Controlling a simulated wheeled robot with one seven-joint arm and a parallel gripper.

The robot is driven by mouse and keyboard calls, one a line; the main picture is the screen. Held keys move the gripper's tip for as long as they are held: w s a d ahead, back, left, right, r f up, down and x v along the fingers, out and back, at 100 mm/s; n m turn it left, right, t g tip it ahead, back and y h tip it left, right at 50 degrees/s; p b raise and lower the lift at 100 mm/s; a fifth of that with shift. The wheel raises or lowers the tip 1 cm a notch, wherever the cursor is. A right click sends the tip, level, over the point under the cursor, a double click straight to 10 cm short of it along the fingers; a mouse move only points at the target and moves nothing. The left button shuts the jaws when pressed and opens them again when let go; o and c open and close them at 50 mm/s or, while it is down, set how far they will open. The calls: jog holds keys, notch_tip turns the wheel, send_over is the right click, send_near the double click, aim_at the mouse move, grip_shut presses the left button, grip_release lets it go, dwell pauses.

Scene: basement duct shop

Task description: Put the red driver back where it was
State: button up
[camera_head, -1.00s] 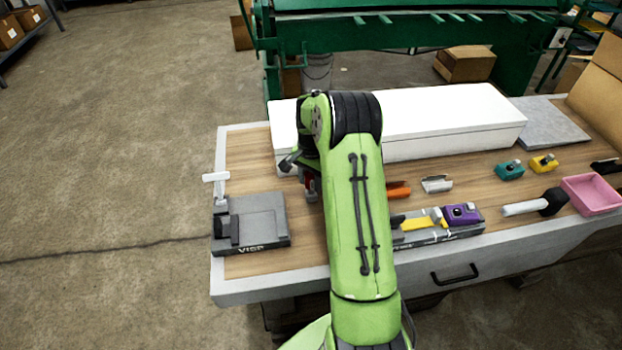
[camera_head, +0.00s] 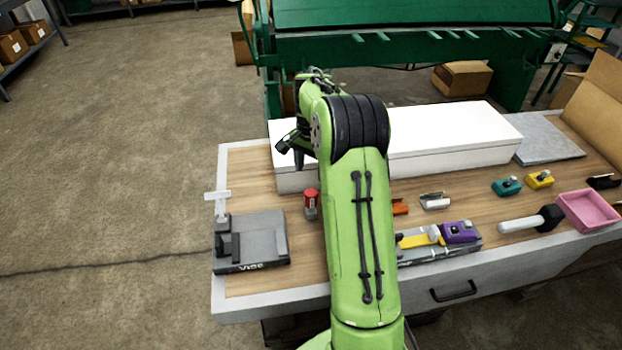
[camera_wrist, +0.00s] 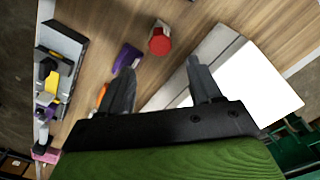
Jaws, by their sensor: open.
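A short upright thing with a red top and grey lower part, seemingly the red driver (camera_head: 311,203), stands on the wooden bench right of the vise. It also shows in the wrist view (camera_wrist: 160,40), beyond the fingertips and apart from them. My gripper (camera_wrist: 158,66) is open and empty, its two fingers spread. In the head view my gripper (camera_head: 294,152) is raised above the bench near the white box, partly hidden by my arm. A dark rack (camera_head: 465,245) at the bench's front holds a yellow piece (camera_head: 420,239) and a purple piece (camera_head: 459,231).
A grey vise (camera_head: 265,240) sits at the left end. A long white box (camera_head: 440,135) lies at the back. Orange (camera_head: 400,208), teal (camera_head: 506,187) and yellow pieces, a mallet (camera_head: 530,219) and a pink tray (camera_head: 590,210) stand right. A purple piece (camera_wrist: 127,57) lies near the red driver.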

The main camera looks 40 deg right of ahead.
jog(key=s+a+r+n+t+h, duration=0.1)
jog(key=s+a+r+n, duration=0.25)
jog(key=a+r, duration=0.25)
jog(key=s+a+r+n+t, duration=0.1)
jog(key=s+a+r+n, duration=0.2)
jog(key=s+a+r, duration=0.3)
jog(key=s+a+n+t, duration=0.1)
jog(key=s+a+n, duration=0.3)
jog(key=s, duration=0.4)
jog(key=s+a+n+t+y, duration=0.1)
jog(key=s+a+n+t, duration=0.1)
jog(key=s+a, duration=0.3)
jog(key=s+n, duration=0.1)
jog(key=s, duration=0.2)
jog(key=shift+s+a+r+n+t, duration=0.2)
jog(key=shift+s+r+n+t, duration=0.1)
jog(key=shift+r+n, duration=0.1)
